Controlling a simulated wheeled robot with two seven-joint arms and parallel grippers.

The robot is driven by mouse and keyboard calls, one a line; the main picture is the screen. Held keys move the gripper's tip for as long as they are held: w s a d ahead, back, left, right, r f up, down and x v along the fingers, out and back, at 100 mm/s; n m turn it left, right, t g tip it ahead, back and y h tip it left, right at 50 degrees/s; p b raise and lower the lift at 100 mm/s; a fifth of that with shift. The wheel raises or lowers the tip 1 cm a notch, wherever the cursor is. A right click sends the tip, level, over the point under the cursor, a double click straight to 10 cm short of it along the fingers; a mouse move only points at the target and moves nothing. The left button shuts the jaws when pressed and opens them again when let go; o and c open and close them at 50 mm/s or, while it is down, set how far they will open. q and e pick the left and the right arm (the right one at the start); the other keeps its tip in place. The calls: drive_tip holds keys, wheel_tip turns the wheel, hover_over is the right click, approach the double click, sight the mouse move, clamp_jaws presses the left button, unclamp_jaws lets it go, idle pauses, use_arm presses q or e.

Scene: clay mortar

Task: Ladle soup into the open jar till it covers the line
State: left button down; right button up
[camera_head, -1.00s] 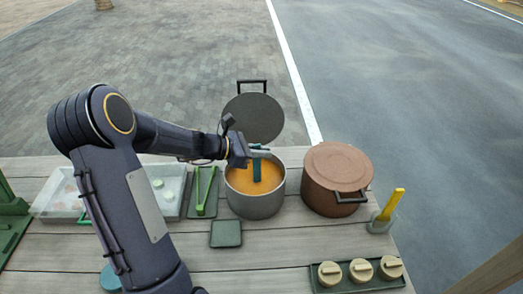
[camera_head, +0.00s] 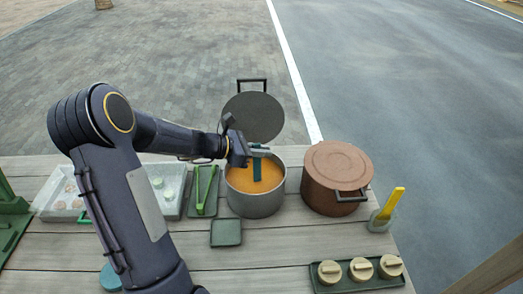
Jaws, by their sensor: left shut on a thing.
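A grey pot (camera_head: 255,203) of orange soup (camera_head: 272,178) stands open on the table, its dark lid (camera_head: 254,117) tilted up behind it. My left gripper (camera_head: 258,151) is over the pot and shut on a teal ladle (camera_head: 257,169). The ladle's handle points down into the soup, and its lower end is hidden there. I cannot make out an open jar; my left arm covers part of the table's left side. My right gripper is not in view.
A brown lidded pot (camera_head: 338,178) stands right of the soup pot. A small cup with a yellow-handled tool (camera_head: 391,204) is at the right edge. The front middle is clear.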

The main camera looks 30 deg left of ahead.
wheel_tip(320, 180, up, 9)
drive_tip(key=p, duration=0.9)
idle(0.5)
